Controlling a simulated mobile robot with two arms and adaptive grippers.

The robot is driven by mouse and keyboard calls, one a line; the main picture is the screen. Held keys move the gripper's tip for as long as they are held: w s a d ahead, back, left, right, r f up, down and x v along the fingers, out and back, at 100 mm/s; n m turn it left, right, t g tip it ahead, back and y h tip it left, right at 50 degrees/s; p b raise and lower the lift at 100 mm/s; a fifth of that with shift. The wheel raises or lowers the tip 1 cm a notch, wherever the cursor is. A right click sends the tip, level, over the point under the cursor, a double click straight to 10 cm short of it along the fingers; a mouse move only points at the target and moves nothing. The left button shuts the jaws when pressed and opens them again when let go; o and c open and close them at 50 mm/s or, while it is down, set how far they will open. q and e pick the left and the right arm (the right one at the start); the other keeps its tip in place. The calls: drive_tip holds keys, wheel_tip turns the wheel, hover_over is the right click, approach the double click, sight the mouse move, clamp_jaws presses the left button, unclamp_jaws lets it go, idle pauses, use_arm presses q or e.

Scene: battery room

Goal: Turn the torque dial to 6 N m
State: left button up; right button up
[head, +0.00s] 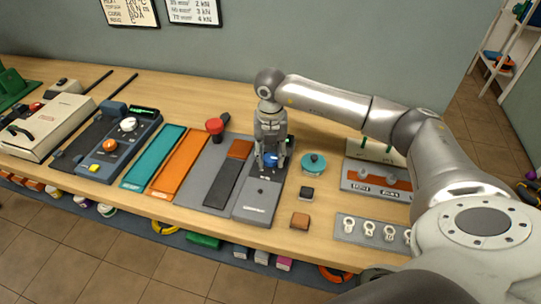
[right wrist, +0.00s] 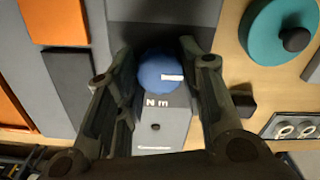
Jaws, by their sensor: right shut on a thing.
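The torque dial (right wrist: 158,75) is a round blue knob with a white pointer mark, on a grey device (head: 256,200) labelled "N m" in the right wrist view. In the right wrist view the white mark points right. My right gripper (head: 270,162) comes down over the dial from above, with its fingers on either side of it, shut on it. In the right wrist view the gripper (right wrist: 160,78) frames the dial between both fingers. The dial shows only partly in the head view (head: 270,160). The scale numbers cannot be read. My left gripper is not in view.
Left of the device lie a dark grey pad, an orange tray (head: 180,165) and a teal tray (head: 152,156). A red knob (head: 215,125) stands behind. A teal round thing (head: 313,164) and small blocks (head: 300,220) are close on the right, near a lug rack (head: 369,230).

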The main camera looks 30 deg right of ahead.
sight(270, 157)
idle(0.4)
drive_tip(key=o, duration=1)
drive_tip(key=shift+o, duration=0.2)
drive_tip(key=shift+r, duration=0.1)
wheel_tip(270, 157, up, 12)
